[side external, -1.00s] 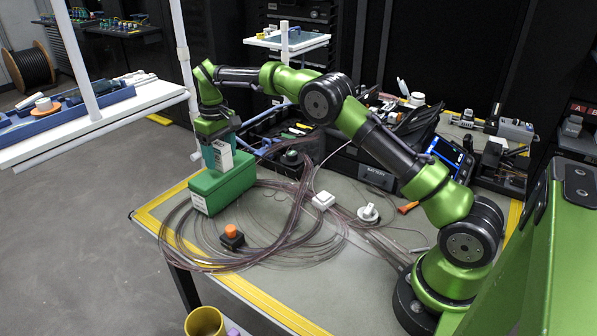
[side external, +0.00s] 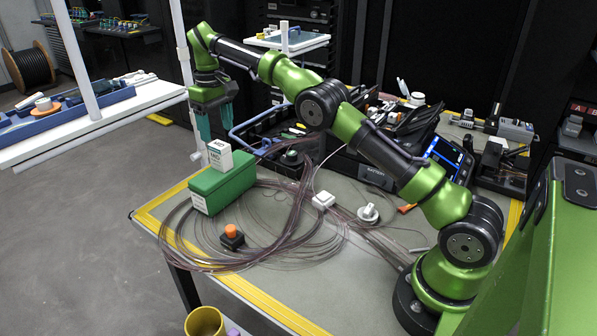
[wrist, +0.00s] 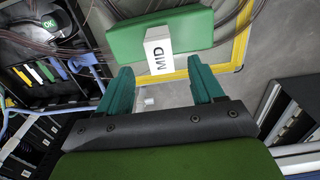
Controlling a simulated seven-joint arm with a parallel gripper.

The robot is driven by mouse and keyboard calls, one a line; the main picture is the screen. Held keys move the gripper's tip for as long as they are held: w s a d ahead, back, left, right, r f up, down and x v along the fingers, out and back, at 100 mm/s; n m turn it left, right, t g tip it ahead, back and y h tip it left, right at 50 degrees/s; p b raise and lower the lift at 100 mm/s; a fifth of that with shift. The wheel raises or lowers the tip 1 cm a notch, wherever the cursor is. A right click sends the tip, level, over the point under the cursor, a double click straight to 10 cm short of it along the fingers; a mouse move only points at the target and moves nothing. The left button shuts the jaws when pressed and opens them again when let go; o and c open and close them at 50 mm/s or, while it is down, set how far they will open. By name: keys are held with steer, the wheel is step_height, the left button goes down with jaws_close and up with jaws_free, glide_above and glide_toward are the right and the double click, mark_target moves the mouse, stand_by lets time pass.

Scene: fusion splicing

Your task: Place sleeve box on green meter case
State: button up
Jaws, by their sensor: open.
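The sleeve box (side external: 220,155), small and white with a "MID" label, stands upright on top of the green meter case (side external: 226,190) near the table's left corner. In the wrist view the sleeve box (wrist: 158,52) rests on the green case (wrist: 125,38), ahead of the fingers.
Looped clear cables (side external: 285,225) cover the table beside the case. A black block with an orange knob (side external: 231,237) stands in front. A black tray with a blue handle (side external: 265,125) lies behind. A white shelf (side external: 110,115) is at left.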

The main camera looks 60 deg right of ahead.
steer(key=s+a+r+m+t+y, duration=0.1)
steer(key=s+a+r+t, duration=0.15)
steer(key=s+r, duration=1.15)
steer(key=s+a+f+m+t, duration=0.1)
steer(key=s+f, duration=0.2)
steer(key=s, duration=0.4)
steer(key=s+a+f+m+t, duration=0.1)
steer(key=s+f+t, duration=0.1)
steer(key=s, duration=0.5)
steer(key=s+f+m+t+y, duration=0.1)
steer(key=s+f, duration=0.2)
steer(key=s, duration=0.3)
steer(key=shift+s+a+f+t, duration=0.35)
steer(key=shift+s+a, duration=0.05)
